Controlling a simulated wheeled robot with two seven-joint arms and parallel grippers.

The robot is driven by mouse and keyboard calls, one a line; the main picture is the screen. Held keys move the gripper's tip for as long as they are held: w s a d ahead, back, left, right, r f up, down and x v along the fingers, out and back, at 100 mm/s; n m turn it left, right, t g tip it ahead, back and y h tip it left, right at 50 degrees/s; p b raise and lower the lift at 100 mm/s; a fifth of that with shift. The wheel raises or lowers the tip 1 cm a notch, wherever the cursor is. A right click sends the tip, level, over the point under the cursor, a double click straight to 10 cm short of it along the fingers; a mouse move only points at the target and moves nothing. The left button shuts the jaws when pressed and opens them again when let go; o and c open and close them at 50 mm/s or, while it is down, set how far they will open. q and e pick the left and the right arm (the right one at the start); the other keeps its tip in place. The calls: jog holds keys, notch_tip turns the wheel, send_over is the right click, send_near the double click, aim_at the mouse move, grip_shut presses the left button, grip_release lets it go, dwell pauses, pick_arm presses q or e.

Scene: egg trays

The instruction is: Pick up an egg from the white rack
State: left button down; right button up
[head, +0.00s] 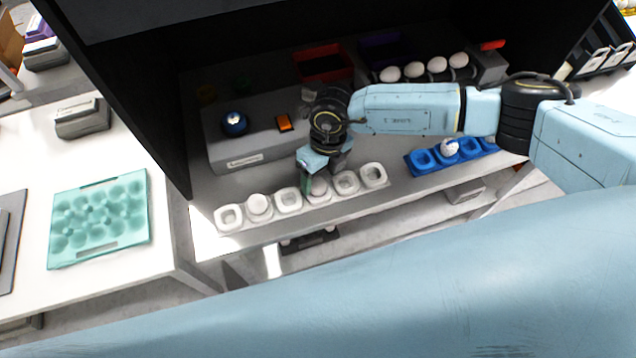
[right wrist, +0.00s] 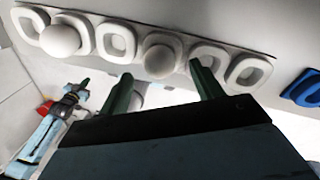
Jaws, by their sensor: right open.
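The white rack (head: 299,209) is a row of several square cups along the front edge of the shelf. One white egg (head: 259,204) sits in its second cup from the left. Another white egg (head: 318,188) sits in the fourth cup, partly hidden by my right gripper (head: 322,177). In the right wrist view, that egg (right wrist: 159,60) shows between the two open green fingertips (right wrist: 162,74), with nothing gripped. I cannot tell whether the fingertips reach down beside it. The other egg (right wrist: 60,39) is off to the left there.
A blue rack (head: 424,163) with a white egg stands right of the white rack. Several eggs (head: 437,65) sit in a dark holder at the back. A grey box (head: 248,158) stands behind the white rack. A teal egg tray (head: 100,250) lies on the left table.

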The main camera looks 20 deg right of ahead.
aim_at(319, 180)
jog(key=shift+a+f, duration=0.2)
jog(key=shift+f, duration=1.35)
jog(key=shift+c, duration=0.3)
jog(key=c, duration=0.7)
jog(key=shift+o, duration=0.2)
